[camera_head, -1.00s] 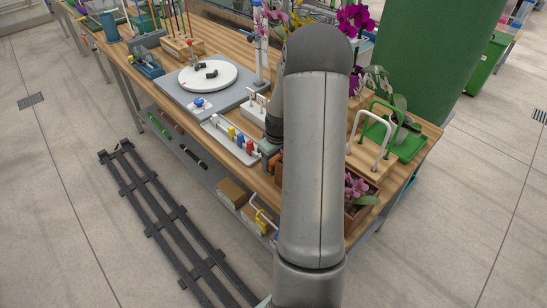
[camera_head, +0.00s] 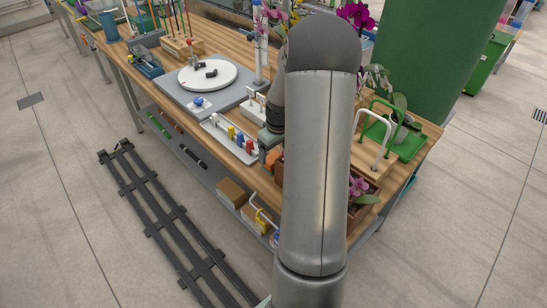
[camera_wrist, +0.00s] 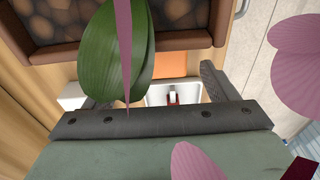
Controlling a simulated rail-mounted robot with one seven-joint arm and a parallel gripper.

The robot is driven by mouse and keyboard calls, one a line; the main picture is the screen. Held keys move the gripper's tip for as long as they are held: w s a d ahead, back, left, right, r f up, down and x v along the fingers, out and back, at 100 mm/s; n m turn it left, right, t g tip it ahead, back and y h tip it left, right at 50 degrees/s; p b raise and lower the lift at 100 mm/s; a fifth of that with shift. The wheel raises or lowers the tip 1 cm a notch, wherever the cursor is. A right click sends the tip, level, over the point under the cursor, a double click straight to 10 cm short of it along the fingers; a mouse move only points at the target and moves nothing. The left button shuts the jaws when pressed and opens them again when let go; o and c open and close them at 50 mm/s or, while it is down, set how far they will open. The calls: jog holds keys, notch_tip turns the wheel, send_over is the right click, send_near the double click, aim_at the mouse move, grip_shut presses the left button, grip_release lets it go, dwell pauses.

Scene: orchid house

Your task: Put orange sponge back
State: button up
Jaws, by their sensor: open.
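The orange sponge (camera_wrist: 172,65) shows in the wrist view as a flat orange patch beyond my fingers, partly hidden by a green leaf. In the head view it is a small orange block (camera_head: 273,158) beside my gripper (camera_head: 264,154), near the front edge of the bench, partly hidden by my arm. My gripper (camera_wrist: 152,88) is open in the wrist view, its dark fingers apart with the sponge ahead of the gap. No contact with the sponge is visible.
A brown planter (camera_wrist: 185,22) of bark lies beyond the sponge. Orchid petals (camera_wrist: 300,65) and the leaf (camera_wrist: 115,50) hang close to the wrist camera. A white tray (camera_head: 238,153) with coloured bottles is left of my gripper. A wooden caddy (camera_head: 370,160) stands at right.

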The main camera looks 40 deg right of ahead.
notch_tip(320, 180, up, 8)
jog(key=f, duration=0.1)
jog(key=s+a+r, duration=0.2)
jog(key=a+r, duration=0.1)
jog(key=a, duration=0.4)
jog(key=s+a+r, duration=0.2)
jog(key=s+a, duration=0.1)
jog(key=a, duration=0.5)
jog(key=s+a, duration=1.3)
jog(key=s, duration=0.2)
jog(key=shift+a+m+g+b, duration=0.3)
jog(key=shift+a+m+g, duration=0.05)
jog(key=shift+m+g, duration=0.05)
jog(key=shift+s+r, duration=0.1)
